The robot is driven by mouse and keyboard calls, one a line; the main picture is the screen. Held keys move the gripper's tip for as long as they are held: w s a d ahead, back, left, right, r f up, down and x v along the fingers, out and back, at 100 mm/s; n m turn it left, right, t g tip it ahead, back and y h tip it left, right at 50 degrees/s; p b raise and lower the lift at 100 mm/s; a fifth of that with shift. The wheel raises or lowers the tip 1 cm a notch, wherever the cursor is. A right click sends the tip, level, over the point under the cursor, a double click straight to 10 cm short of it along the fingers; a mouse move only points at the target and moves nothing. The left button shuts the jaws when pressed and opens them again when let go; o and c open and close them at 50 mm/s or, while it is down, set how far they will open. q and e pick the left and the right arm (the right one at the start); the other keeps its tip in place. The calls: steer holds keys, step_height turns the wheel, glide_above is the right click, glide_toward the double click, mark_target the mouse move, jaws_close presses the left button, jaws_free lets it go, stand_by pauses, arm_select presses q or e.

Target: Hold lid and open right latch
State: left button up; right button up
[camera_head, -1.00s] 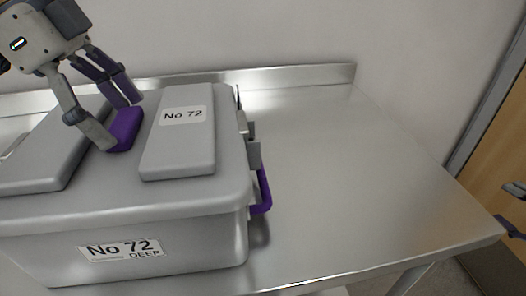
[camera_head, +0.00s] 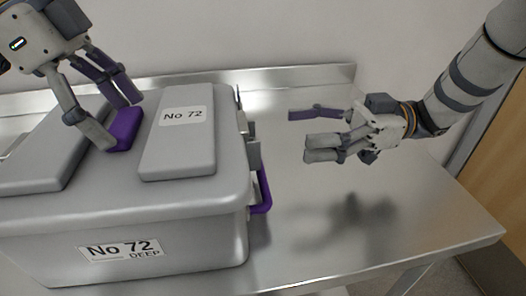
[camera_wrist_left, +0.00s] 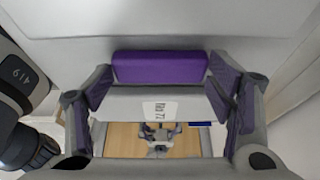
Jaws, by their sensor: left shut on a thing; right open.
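A grey box labelled No 72 DEEP (camera_head: 190,240) stands on the steel table with its grey lid (camera_head: 180,140) on. My left gripper (camera_head: 122,124) is shut on the purple lid handle (camera_head: 127,128) at the lid's middle; the handle also shows in the left wrist view (camera_wrist_left: 160,67) between the fingers. The right latch (camera_head: 251,145) is a grey clip on the box's right side, beside a purple side handle (camera_head: 264,190). My right gripper (camera_head: 308,135) is open and empty, to the right of the latch and apart from it, its fingers pointing left.
The steel table (camera_head: 330,225) is clear to the right of the box. A raised back edge (camera_head: 290,76) runs along the wall. A wooden door or panel (camera_head: 505,150) stands beyond the table's right end.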

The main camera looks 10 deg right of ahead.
mark_target(263, 169)
steer(key=f, duration=0.2)
steer(key=a+f, duration=0.1)
steer(key=f, duration=0.1)
steer(key=a, duration=0.6)
steer(key=shift+w+a, duration=0.2)
steer(key=shift+a, duration=0.05)
jaws_close()
